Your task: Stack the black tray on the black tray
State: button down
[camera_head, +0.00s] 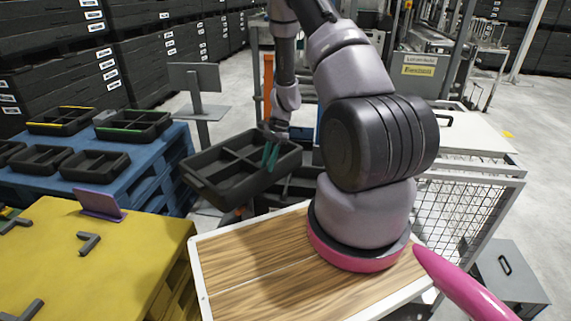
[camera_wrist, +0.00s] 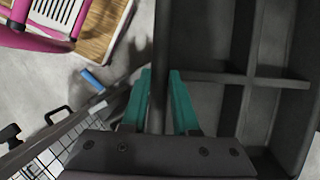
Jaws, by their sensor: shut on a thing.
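My gripper (camera_head: 270,156), with teal fingers, is shut on a wall of a black tray (camera_head: 215,185) divided into compartments. It holds this tray in the air, tilted in the picture, between the blue pallet and my body. In the wrist view the fingers (camera_wrist: 160,98) stand on both sides of the tray wall, and the tray's dividers (camera_wrist: 280,82) fill the right side. More black trays stand on the blue pallet at left: one at the near right (camera_head: 94,166), one beside it (camera_head: 40,159), and others behind. Which one is the task's other tray, I cannot tell.
The blue pallet (camera_head: 150,165) stands at left, with a yellow pallet (camera_head: 110,255) carrying dark brackets and a purple plate (camera_head: 101,205) in front. A wire mesh cage (camera_head: 460,210) is at right. Dark objects under the held tray are partly hidden.

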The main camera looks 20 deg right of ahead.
aim_at(285, 158)
jog(key=d+m+t, duration=0.1)
jog(key=m, duration=0.2)
jog(key=w+d+m+t, duration=0.1)
jog(key=d+m, duration=0.1)
jog(key=m, duration=0.1)
jog(key=w+d+m+t, duration=0.1)
jog(key=d+m, duration=0.1)
jog(key=m, duration=0.1)
jog(key=shift+w+r+t, duration=0.15)
jog(key=shift+r+t, duration=0.15)
jog(key=shift+r, duration=0.1)
jog(key=f, duration=0.1)
jog(key=d+f+m, duration=0.1)
jog(key=f, duration=0.1)
jog(key=f+m, duration=0.1)
jog(key=shift+w+d+f+t, duration=0.15)
jog(key=shift+d+f+t, duration=0.15)
notch_tip(285, 158, down, 10)
jog(key=shift+r, duration=0.25)
jog(key=c, duration=0.6)
grip_release()
jog(key=shift+h, duration=0.3)
jog(key=v, duration=1.1)
